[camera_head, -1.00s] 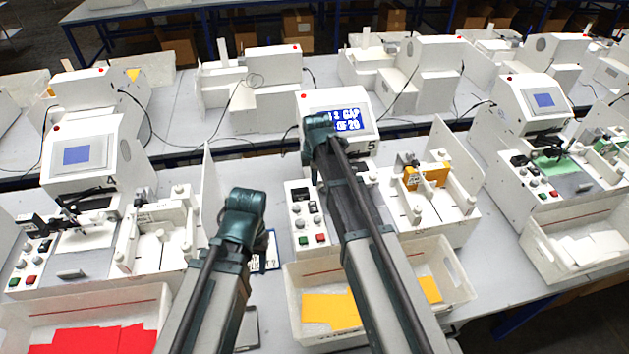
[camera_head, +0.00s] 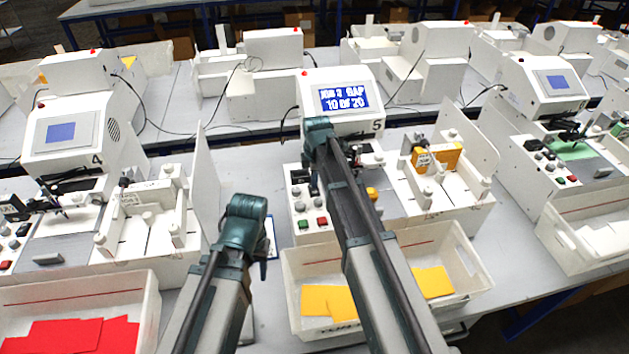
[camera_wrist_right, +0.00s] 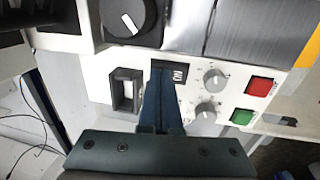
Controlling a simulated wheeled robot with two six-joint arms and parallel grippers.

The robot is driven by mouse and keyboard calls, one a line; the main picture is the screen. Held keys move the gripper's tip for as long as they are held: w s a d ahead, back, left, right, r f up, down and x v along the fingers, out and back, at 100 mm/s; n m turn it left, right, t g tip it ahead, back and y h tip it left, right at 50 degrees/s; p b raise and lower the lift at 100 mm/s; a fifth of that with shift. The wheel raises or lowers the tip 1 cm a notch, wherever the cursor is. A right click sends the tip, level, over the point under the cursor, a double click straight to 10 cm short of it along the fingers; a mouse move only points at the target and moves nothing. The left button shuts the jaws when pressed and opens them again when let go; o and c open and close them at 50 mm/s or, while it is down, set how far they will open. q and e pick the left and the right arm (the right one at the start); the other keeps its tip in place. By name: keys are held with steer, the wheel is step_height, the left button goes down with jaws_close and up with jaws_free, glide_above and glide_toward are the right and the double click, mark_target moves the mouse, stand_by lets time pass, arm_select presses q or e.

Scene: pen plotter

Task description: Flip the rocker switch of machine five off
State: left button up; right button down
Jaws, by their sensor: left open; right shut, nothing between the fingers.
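Machine five (camera_head: 340,88) stands in the middle of the head view, its lit screen reading "JOB 3 GAP 10 OF 20" above the number 5. Its control panel (camera_head: 302,205) is partly covered by my right arm. In the right wrist view a framed switch (camera_wrist_right: 125,92), which looks like the rocker, sits left of my fingers. My left gripper (camera_head: 264,262) is open, in front of the panel's left side.
A black knob (camera_wrist_right: 128,15), grey dials (camera_wrist_right: 215,79), a red button (camera_wrist_right: 259,86) and a green button (camera_wrist_right: 242,117) surround the fingers. A white bin (camera_head: 292,275) with yellow sheets stands in front of machine five. Machine four (camera_head: 70,135) is at the left.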

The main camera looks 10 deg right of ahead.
steer(key=shift+w+f, duration=0.1)
steer(key=shift+f, duration=0.05)
stand_by(0.3)
steer(key=shift+s, duration=0.85)
steer(key=shift+r, duration=0.25)
